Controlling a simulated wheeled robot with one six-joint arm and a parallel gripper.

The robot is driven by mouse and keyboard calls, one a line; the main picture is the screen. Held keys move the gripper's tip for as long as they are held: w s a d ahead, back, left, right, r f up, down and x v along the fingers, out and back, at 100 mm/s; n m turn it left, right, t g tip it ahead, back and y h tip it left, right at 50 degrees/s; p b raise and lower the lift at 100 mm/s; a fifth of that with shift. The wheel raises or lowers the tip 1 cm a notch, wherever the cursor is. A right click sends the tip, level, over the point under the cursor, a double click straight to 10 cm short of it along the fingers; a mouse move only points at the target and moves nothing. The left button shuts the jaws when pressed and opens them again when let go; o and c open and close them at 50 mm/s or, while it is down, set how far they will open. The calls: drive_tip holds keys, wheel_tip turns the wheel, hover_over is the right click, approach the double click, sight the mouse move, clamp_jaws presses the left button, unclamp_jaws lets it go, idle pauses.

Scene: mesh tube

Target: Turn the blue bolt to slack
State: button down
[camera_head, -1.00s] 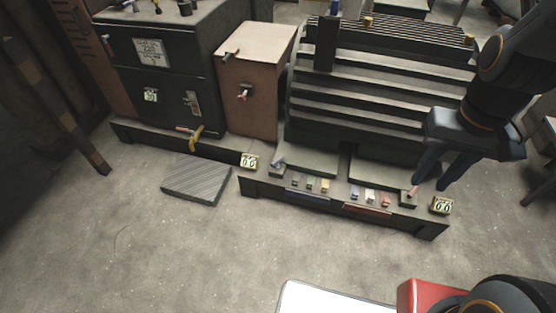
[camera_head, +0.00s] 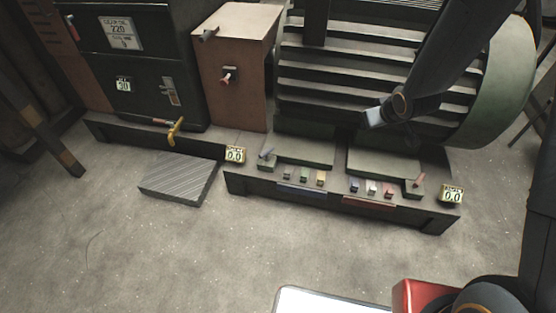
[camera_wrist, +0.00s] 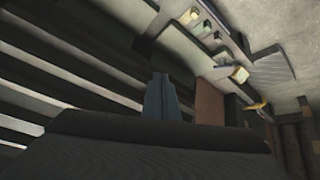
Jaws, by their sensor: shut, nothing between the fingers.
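A small blue-grey bolt with a handle (camera_head: 267,154) stands on the front left corner of the machine's low base. It looks like the blue bolt; its exact angle is too small to read. A similar red bolt (camera_head: 417,181) stands at the base's front right. My gripper (camera_head: 374,117) is in front of the dark ribbed machine, above and to the right of the blue bolt and apart from it. In the wrist view, its blue fingers (camera_wrist: 161,84) are together and empty. I cannot pick out the blue bolt for sure in the wrist view.
Small coloured blocks line the base's front, above a blue strip (camera_head: 302,190) and a red strip (camera_head: 369,203). Displays stand beside the left (camera_head: 235,155) and right (camera_head: 452,195) ends. A yellow lever (camera_head: 174,133) projects above a ribbed mat (camera_head: 178,180).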

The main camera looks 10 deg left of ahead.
drive_tip(key=w+a+f+n+y+b, duration=0.2)
drive_tip(key=w+a+f+b, duration=0.3)
drive_tip(key=f, duration=0.5)
drive_tip(key=n+y+b, duration=0.4)
drive_tip(key=y+b, duration=0.4)
approach(271, 150)
drive_tip(key=b+x, duration=0.4)
drive_tip(key=x, duration=0.2)
drive_tip(key=shift+w+f, duration=0.15)
drive_tip(key=shift+f, duration=0.1)
drive_tip(key=shift+w+a+b, duration=0.1)
drive_tip(key=shift+a+b, duration=0.1)
drive_tip(key=shift+b, duration=0.35)
